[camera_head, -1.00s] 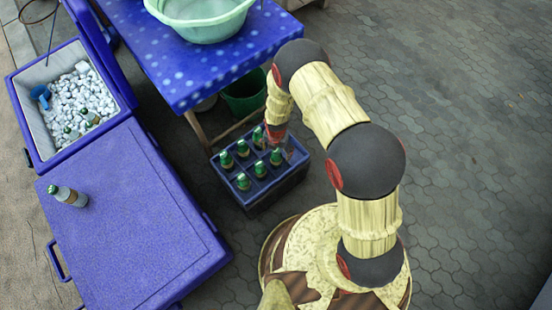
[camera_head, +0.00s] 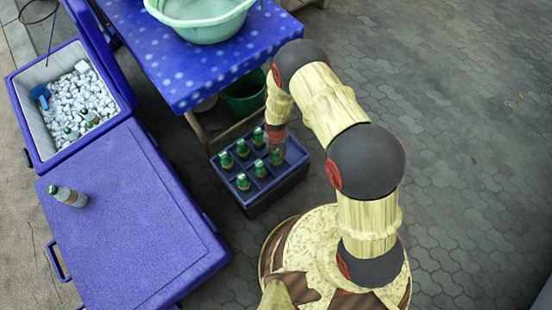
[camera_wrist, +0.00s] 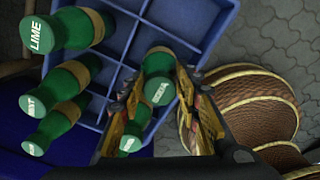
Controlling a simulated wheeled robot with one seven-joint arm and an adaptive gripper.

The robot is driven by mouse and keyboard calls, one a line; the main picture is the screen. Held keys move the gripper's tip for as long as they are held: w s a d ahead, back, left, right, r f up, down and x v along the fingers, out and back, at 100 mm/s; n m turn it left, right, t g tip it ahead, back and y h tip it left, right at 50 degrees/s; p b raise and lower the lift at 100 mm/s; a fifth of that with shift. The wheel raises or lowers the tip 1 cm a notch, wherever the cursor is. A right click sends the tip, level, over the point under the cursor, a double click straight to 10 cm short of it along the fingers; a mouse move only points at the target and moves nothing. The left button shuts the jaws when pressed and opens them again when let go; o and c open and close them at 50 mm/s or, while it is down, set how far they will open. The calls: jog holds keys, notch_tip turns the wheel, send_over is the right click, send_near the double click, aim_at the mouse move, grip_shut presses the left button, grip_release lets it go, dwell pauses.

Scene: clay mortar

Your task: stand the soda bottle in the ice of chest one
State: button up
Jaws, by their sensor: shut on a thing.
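My gripper (camera_wrist: 165,105) points down into the blue bottle crate (camera_head: 262,202), its fingers on either side of a green bottle. I take this as the soda bottle (camera_wrist: 158,65); its cap lettering is too small to read surely. The bottle is still in its crate cell, upright, and the fingers are shut on it. In the head view my gripper (camera_head: 278,147) partly hides that corner of the crate. An open blue chest (camera_head: 32,147) at the left holds white ice (camera_head: 70,105), with two bottles (camera_head: 88,116) standing in it. No chest number is legible.
Other green bottles (camera_head: 243,181) fill nearby crate cells; one cap reads LIME (camera_wrist: 40,36). A blue scoop (camera_head: 40,94) lies in the ice. A spotted table (camera_head: 190,75) with a basin (camera_head: 203,25) stands behind the crate.

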jog(key=shift+r, duration=0.1)
jog(key=c, duration=0.4)
notch_tip(320, 180, up, 19)
jog(key=p, duration=1.2)
jog(key=shift+p, duration=0.4)
jog(key=shift+d, duration=0.1)
dwell(0.8)
